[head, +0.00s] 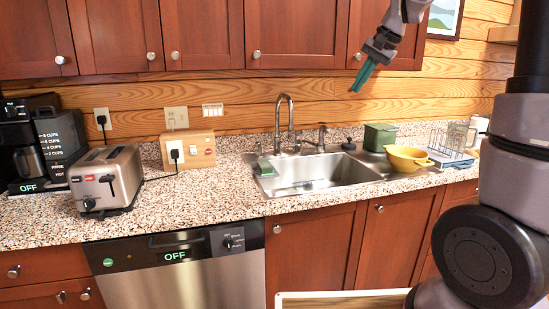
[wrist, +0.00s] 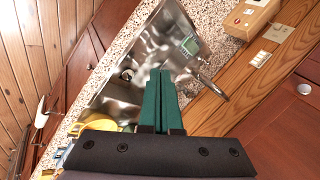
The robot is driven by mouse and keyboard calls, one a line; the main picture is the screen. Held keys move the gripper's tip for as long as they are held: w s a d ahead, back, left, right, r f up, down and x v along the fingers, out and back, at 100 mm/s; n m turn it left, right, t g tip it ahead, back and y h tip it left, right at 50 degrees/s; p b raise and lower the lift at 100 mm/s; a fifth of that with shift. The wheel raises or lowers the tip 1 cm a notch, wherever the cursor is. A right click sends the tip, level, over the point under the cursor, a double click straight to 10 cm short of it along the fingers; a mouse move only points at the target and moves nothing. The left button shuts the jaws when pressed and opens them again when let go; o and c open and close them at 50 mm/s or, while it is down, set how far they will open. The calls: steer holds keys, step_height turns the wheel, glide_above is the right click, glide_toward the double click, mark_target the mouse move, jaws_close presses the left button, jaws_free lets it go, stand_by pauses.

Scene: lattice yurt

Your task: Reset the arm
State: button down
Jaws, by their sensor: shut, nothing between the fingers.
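My gripper (head: 363,77) is raised high in front of the wooden backsplash, above the right part of the sink, with its green fingers pointing down and slightly left. The fingers are shut together with nothing between them. In the wrist view my gripper (wrist: 160,75) points over the steel sink (wrist: 128,50), and the two green fingers lie side by side. My gripper touches nothing in either view.
Below are the sink (head: 310,181), faucet (head: 290,115), yellow colander (head: 408,157), green box (head: 380,136) and dish rack (head: 447,152). A toaster (head: 108,177) and coffee maker (head: 22,142) stand at left. Upper cabinets (head: 294,35) hang close to my gripper. The speckled counter (head: 210,197) is clear before the sink.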

steer(key=s+f+n+t+h, duration=0.1)
steer(key=s+n+t+h, duration=0.1)
steer(key=s, duration=2.4)
steer(key=shift+d+f+n+t, duration=0.25)
steer(key=shift+f+n+t, duration=0.1)
steer(key=shift+n, duration=0.15)
